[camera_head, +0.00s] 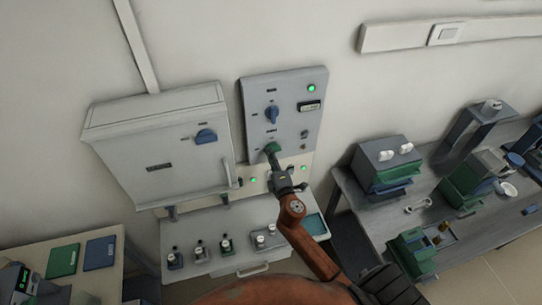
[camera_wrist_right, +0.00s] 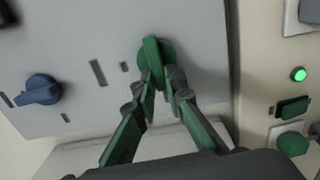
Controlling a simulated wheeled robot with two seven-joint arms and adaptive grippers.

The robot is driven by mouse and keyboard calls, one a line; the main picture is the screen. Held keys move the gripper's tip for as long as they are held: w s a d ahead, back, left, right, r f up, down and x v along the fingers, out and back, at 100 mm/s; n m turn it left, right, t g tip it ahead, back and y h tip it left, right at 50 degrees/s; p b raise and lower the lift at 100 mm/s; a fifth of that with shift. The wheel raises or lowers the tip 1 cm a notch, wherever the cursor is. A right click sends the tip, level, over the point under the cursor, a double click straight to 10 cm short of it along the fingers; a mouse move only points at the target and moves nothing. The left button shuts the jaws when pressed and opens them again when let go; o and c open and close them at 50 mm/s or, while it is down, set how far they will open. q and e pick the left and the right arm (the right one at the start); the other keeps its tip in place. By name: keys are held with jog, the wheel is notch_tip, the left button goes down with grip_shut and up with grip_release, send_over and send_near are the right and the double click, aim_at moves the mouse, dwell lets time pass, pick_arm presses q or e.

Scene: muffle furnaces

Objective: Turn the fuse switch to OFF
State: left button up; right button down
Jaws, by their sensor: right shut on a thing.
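A grey control panel (camera_head: 288,130) is on the wall, with a blue rotary knob (camera_head: 272,114) and a green rotary knob (camera_head: 271,148) below it. My right gripper (camera_head: 275,155) reaches up to the green knob. In the wrist view my right gripper (camera_wrist_right: 163,90) is shut on the green knob (camera_wrist_right: 153,60), one finger on each side of its handle. The blue knob (camera_wrist_right: 40,90) is apart at the left there. The labels are too small to read, so I cannot tell which knob is the fuse switch. My left gripper is not in view.
A grey furnace cabinet (camera_head: 160,150) with a blue knob (camera_head: 206,136) stands left of the panel. Green lamps (camera_head: 311,88) glow on and below the panel. Small bottles stand on the shelf underneath. A bench (camera_head: 400,225) with devices is at the right.

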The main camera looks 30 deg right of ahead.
jog(key=c, duration=2)
grip_release()
jog(key=v, duration=1.2)
jog(key=shift+f, duration=0.1)
jog(key=shift+d, duration=0.1)
